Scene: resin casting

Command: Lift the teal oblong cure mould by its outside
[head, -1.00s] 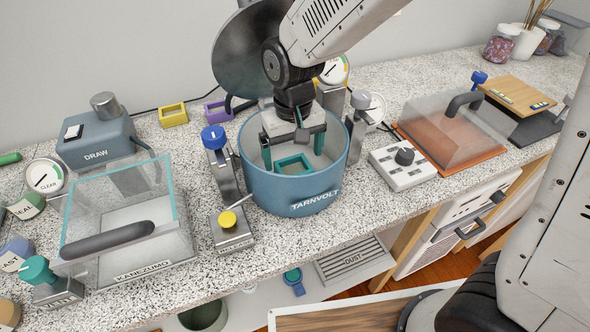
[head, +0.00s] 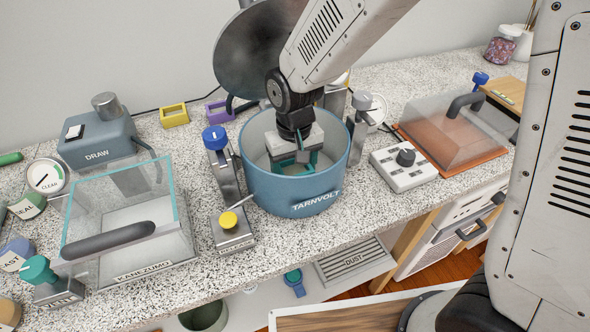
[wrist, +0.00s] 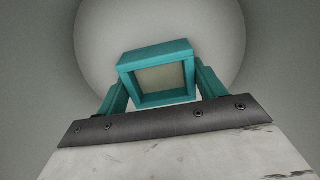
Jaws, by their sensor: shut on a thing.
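The teal oblong mould (wrist: 156,54) is an open rectangular frame with a pale inside. It is inside the blue round TARNVOLT pot (head: 255,185), and in the head view only a little of it shows under my gripper. My gripper (head: 293,167) reaches down into the pot from above. In the wrist view its two teal fingers (wrist: 162,90) stand at the mould's left and right outer sides, shut on it. I cannot tell whether the mould is clear of the pot's floor.
The pot's wall surrounds my gripper, and its dark lid (head: 250,55) stands open behind. A clamp post with a blue knob (head: 215,138) is close on the left. A white control box (head: 403,165) stands on the right, beside a clear-covered orange tray (head: 455,130).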

